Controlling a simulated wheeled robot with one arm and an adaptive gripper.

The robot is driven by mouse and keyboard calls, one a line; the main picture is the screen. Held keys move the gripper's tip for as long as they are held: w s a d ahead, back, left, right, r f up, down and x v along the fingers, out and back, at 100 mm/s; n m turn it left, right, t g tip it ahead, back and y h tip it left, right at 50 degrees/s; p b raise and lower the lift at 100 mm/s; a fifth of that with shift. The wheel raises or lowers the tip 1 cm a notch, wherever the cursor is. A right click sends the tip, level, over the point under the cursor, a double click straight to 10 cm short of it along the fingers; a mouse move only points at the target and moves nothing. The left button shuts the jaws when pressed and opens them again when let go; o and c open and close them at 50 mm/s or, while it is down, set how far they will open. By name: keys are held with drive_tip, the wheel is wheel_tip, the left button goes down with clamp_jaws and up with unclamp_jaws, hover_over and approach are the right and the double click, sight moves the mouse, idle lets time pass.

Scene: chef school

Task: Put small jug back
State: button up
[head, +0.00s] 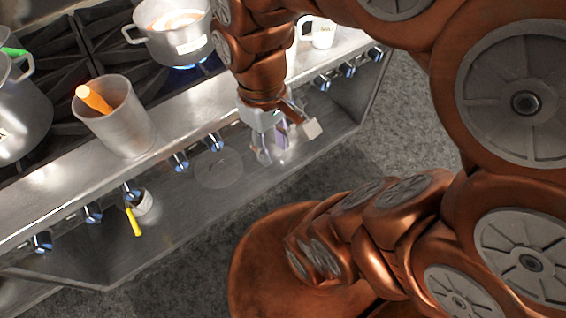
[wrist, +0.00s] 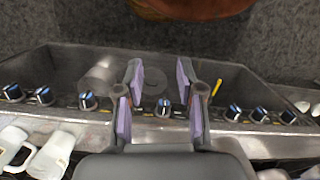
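My gripper (head: 280,142) points down over the stove's front trough. In the wrist view its purple-padded fingers (wrist: 160,77) are spread wide with nothing between them. A small grey metal vessel (wrist: 100,74), possibly the small jug, is in the trough, left of the fingers and apart from them in that view. In the head view it is mostly hidden behind my gripper. Two white jug-like vessels stand on the stove's front ledge, one (wrist: 12,145) with a handle and another (wrist: 52,156) beside it. One white vessel (head: 323,36) also shows in the head view, right of my arm.
A tall metal container (head: 122,130) with an orange-handled tool stands on the ledge. Pots (head: 182,45) sit on the burners, one over a blue flame. Blue-ringed knobs (head: 180,162) line the front. A small cup (head: 144,202) with a yellow handle is lower left. A flat disc (head: 218,168) lies in the trough.

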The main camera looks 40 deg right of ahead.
drive_tip(key=shift+m, duration=0.9)
drive_tip(key=s, duration=0.1)
drive_tip(key=s+f, duration=0.2)
drive_tip(key=s, duration=0.1)
drive_tip(key=shift+a, duration=0.3)
